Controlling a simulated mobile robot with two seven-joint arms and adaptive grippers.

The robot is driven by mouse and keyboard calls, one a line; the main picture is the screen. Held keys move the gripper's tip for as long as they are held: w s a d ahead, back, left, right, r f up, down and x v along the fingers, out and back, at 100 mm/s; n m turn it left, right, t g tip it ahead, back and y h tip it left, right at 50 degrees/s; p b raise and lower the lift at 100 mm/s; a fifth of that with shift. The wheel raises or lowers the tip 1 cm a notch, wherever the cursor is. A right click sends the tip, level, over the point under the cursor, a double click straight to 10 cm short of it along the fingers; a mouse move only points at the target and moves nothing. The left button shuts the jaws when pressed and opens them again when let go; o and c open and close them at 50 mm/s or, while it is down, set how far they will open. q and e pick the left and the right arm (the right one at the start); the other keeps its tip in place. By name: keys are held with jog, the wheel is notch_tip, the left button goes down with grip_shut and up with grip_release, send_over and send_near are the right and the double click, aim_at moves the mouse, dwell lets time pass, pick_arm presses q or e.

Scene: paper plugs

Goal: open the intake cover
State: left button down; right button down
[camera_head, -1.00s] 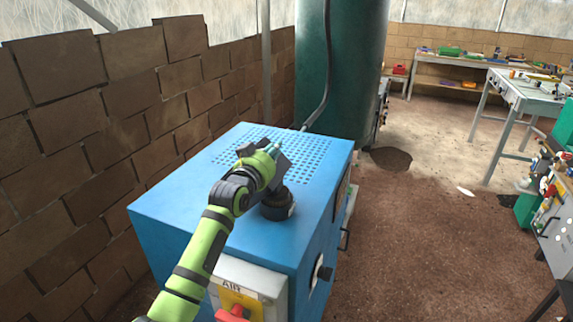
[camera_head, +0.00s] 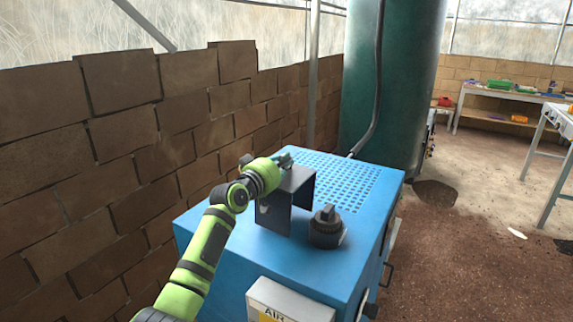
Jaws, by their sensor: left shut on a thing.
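A dark grey folded plate, which looks like the intake cover (camera_head: 284,205), stands on the blue machine top (camera_head: 265,260) beside a round black fitting (camera_head: 327,230). Its open side faces the fitting, which is uncovered. My left gripper (camera_head: 284,161) is at the plate's upper back edge and is shut on it. The fingertips are partly hidden, and I cannot tell whether the plate's lower edge touches the top. My right gripper is out of view.
A perforated panel (camera_head: 345,180) lies behind the plate. A dark green tank (camera_head: 395,90) with a hose stands at the back. A brick wall (camera_head: 100,180) runs close along the left. Open floor (camera_head: 470,260) lies to the right.

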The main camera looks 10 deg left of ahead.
pick_arm(q)
jog(key=shift+a+r, duration=0.25)
jog(key=shift+r, duration=0.2)
jog(key=c, duration=1.3)
grip_release()
jog(key=shift+w+d+f, duration=0.1)
jog(key=shift+f, duration=0.25)
jog(key=v, duration=1.2)
